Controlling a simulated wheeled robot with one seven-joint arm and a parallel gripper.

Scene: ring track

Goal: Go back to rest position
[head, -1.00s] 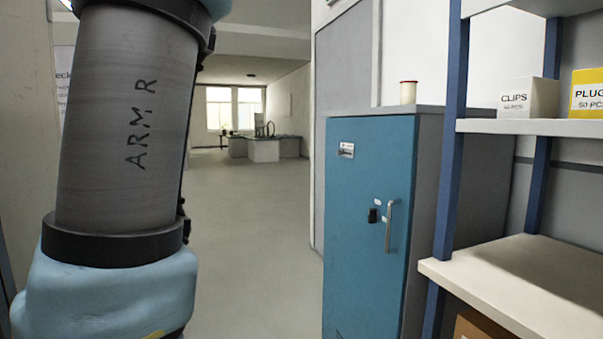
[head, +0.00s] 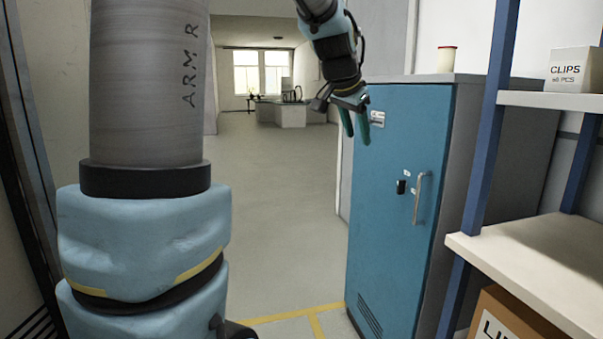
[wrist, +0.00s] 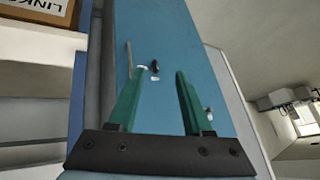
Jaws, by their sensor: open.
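My gripper (head: 356,122) hangs at the upper middle of the head view, in front of the upper left part of a blue cabinet (head: 395,240). Its two green fingers are apart with nothing between them. In the wrist view my gripper (wrist: 152,95) also shows open and empty, with the blue cabinet door (wrist: 165,40) beyond the fingers. The door is closed and has a metal handle (head: 421,198) and a small black lock (head: 401,187). Whether the fingers touch the cabinet cannot be told, but no contact is visible.
At right, a shelf unit (head: 530,240) with blue posts holds a CLIPS box (head: 574,70) and a cardboard box (head: 510,318). Yellow floor lines (head: 315,318) show below. Open floor (head: 275,190) extends towards a far desk (head: 282,114).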

